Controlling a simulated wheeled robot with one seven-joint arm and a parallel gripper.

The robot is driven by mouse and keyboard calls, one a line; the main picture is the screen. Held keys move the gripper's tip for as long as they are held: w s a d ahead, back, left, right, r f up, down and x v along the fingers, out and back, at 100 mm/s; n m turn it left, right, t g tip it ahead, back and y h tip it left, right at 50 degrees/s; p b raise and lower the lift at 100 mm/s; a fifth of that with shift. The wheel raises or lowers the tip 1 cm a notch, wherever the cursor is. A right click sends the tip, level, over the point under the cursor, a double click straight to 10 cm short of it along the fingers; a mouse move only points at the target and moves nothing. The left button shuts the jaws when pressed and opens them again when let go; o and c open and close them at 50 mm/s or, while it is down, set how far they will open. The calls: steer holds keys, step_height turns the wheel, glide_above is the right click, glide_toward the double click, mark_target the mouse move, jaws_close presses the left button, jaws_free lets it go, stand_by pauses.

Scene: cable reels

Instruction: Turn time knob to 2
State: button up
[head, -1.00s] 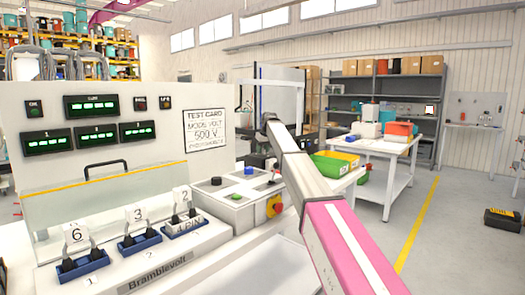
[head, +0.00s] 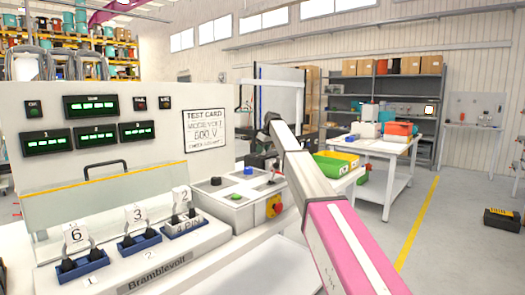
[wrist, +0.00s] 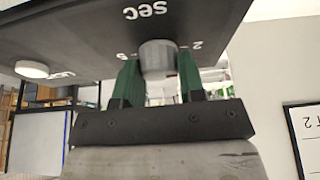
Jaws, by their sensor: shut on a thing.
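In the wrist view a grey round knob (wrist: 157,57) stands out from a dark panel (wrist: 90,38) marked "SEC", with the lettering upside down. A "2" shows to the right of the knob and what looks like a "5" to its left. My gripper (wrist: 160,66) has its two green fingers on either side of the knob, shut on it. I cannot make out any pointer mark on the knob. In the head view my gripper and this knob are not visible; only my arm shows.
The wrist view shows a white round button (wrist: 32,69) on the panel's left and a framed card (wrist: 304,135) at right. In the head view a white test bench (head: 160,272) with blue sockets, green displays and a test card (head: 205,130) stands at left. A white table (head: 375,147) is behind.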

steer(key=o, duration=0.9)
steer(key=v, duration=1)
steer(key=shift+d+r, duration=0.1)
steer(key=shift+r, duration=0.3)
steer(key=shift+s+d, duration=0.1)
steer(key=shift+s, duration=0.05)
